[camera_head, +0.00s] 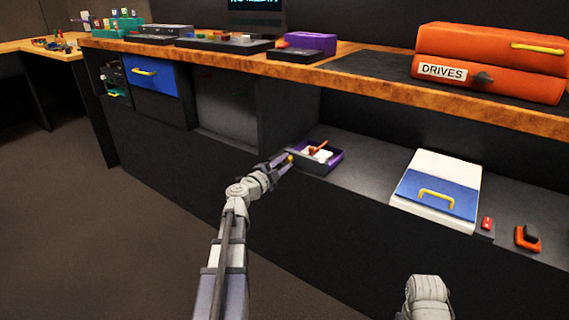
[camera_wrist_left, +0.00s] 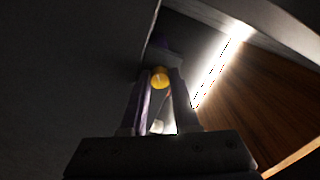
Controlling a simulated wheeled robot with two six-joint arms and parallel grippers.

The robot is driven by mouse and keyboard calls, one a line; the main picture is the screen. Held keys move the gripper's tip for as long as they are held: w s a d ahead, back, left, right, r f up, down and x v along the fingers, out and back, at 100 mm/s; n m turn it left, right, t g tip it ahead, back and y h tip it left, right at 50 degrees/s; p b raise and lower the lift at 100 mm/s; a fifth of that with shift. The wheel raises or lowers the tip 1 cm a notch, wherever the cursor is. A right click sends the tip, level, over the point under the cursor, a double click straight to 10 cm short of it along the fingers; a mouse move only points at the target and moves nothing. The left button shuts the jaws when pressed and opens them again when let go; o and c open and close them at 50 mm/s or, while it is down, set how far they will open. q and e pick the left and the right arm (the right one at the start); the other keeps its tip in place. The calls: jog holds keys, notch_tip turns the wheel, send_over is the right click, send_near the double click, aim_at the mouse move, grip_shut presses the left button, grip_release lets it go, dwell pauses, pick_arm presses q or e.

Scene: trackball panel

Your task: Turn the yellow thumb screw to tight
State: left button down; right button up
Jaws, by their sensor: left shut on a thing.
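The yellow thumb screw (camera_wrist_left: 160,78) shows as a round yellow knob between the fingertips in the left wrist view. In the head view it is a small yellow spot (camera_head: 290,158) at the end of my left arm, near the front edge of the lower shelf. My left gripper (camera_head: 283,162) is shut on it; its two fingers (camera_wrist_left: 160,84) flank the knob in the wrist view. The screw's marking and turn angle are too small to tell. My right gripper does not show; only a pale part of my right arm is at the bottom of the head view.
A purple tray (camera_head: 327,168) with white and orange items sits just right of my left gripper. A white and blue box (camera_head: 437,188) with a yellow handle stands on the lower shelf (camera_head: 372,176). The wooden counter (camera_head: 350,87) overhangs above. Floor at left is clear.

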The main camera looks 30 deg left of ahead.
pick_arm(q)
jog(key=shift+s, duration=0.1)
dwell(0.4)
jog(key=c, duration=0.7)
grip_release()
jog(key=shift+o, duration=0.2)
